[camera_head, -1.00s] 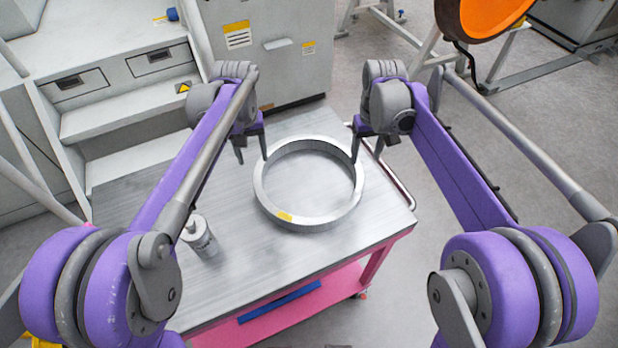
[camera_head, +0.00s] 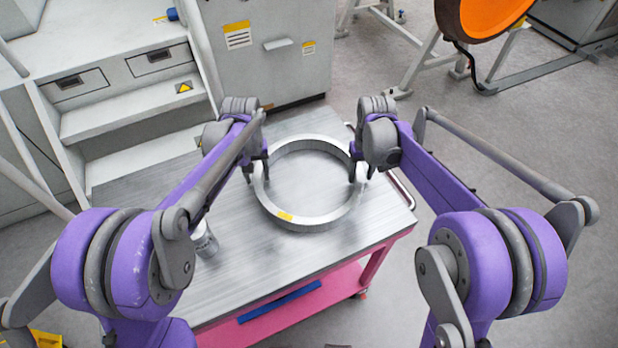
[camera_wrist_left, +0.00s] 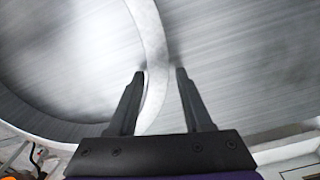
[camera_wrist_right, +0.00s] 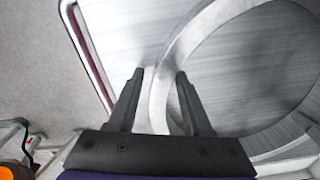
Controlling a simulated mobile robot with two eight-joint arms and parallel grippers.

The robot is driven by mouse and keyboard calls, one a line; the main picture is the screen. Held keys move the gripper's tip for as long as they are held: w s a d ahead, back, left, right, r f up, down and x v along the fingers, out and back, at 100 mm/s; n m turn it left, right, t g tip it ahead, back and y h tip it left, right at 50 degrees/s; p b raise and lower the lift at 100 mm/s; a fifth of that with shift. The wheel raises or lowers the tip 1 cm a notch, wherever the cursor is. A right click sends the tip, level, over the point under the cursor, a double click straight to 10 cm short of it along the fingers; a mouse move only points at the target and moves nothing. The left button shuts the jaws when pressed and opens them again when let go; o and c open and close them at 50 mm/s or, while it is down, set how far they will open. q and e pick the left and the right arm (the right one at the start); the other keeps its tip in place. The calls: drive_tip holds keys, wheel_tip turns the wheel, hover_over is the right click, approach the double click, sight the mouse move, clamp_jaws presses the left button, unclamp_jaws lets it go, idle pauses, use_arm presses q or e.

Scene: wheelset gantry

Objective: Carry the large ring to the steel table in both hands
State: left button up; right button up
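The large ring (camera_head: 318,222), grey metal with a small yellow mark on its front, lies flat on the steel table (camera_head: 133,195). My left gripper (camera_head: 256,176) is at the ring's left side, pointing down. In the left wrist view its open fingers (camera_wrist_left: 158,78) stand on either side of the ring wall (camera_wrist_left: 152,45), which is closer to the left finger. My right gripper (camera_head: 361,175) is at the ring's right side. In the right wrist view its open fingers (camera_wrist_right: 160,76) also straddle the ring wall (camera_wrist_right: 185,42).
A small metal cylinder (camera_head: 204,240) stands on the table left of the ring, partly hidden by my left arm. The table has a pink lower frame (camera_head: 290,305) and a rail on its right. A grey cabinet (camera_head: 265,65) and steps stand behind it.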

use_arm(q)
clamp_jaws()
use_arm(e)
clamp_jaws()
idle(0.9)
